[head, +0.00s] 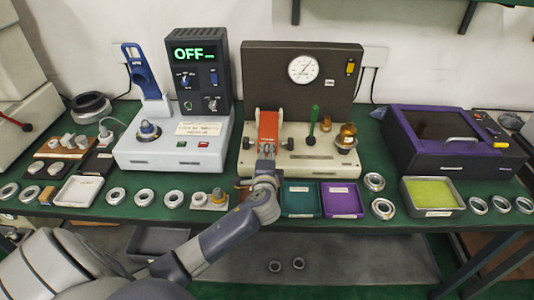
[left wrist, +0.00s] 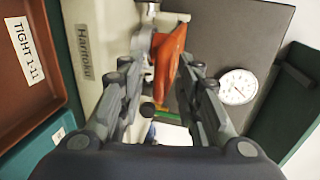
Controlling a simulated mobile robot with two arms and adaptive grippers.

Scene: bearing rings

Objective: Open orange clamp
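The orange clamp (head: 268,127) stands upright on the front of a beige device with a dark back panel and a round gauge. My left gripper (head: 266,165) is right in front of the clamp's lower part, pointing at it. In the left wrist view the orange clamp (left wrist: 168,62) shows between and beyond the two fingers of my left gripper (left wrist: 165,58). The fingers are apart, one on each side of the clamp. Whether either finger touches it is unclear. My right gripper is not in view.
A green lever (head: 312,125) and brass parts (head: 346,136) stand right of the clamp. Teal (head: 300,200) and purple (head: 342,200) trays lie in front. A white device with an OFF display (head: 190,145) stands left. Several metal rings line the table's front edge.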

